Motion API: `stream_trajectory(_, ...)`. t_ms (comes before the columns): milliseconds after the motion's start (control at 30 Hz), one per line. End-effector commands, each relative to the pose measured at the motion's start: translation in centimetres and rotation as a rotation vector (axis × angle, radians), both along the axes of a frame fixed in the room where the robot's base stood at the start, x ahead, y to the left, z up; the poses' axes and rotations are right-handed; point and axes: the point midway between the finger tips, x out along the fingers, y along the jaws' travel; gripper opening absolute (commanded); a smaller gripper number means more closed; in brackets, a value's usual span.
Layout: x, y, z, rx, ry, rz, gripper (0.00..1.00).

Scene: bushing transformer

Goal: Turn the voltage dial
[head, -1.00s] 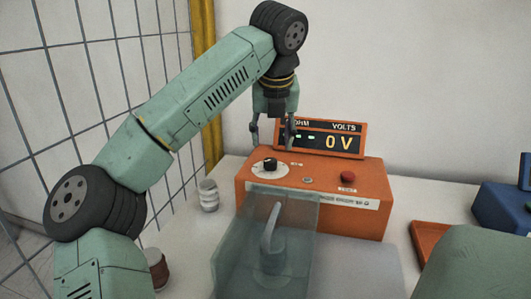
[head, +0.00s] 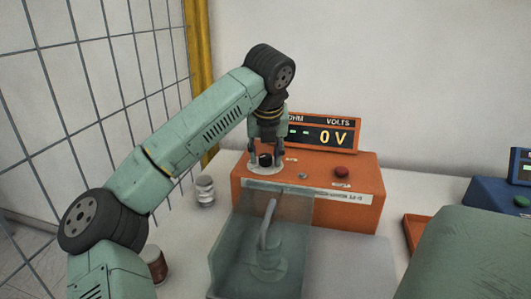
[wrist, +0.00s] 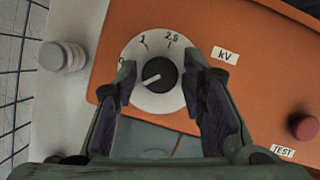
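The voltage dial (head: 265,160) is a black knob on a round white plate on top of the orange tester (head: 325,190). My gripper (head: 266,156) points down at the dial. In the wrist view its fingers (wrist: 163,88) are open, one on each side of the knob, with gaps between. The display (head: 322,134) reads 0 V.
A red button (head: 341,172) marked TEST (wrist: 283,151) sits right of the dial. A clear box (head: 225,245) with a grey bushing stands in front. A ribbed white insulator (head: 204,191) is at left, near the wire fence (head: 95,90). A blue device (head: 500,196) is at right.

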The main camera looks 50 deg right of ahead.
Motion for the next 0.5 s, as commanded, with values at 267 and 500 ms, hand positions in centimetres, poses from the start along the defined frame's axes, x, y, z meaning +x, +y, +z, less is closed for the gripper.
stream_trajectory(267, 0.01, 0.01, 0.03, 0.0, 0.0, 0.0, 0.17)
stream_trajectory(500, 0.01, 0.0, 0.04, 0.0, 0.0, 0.0, 0.01)
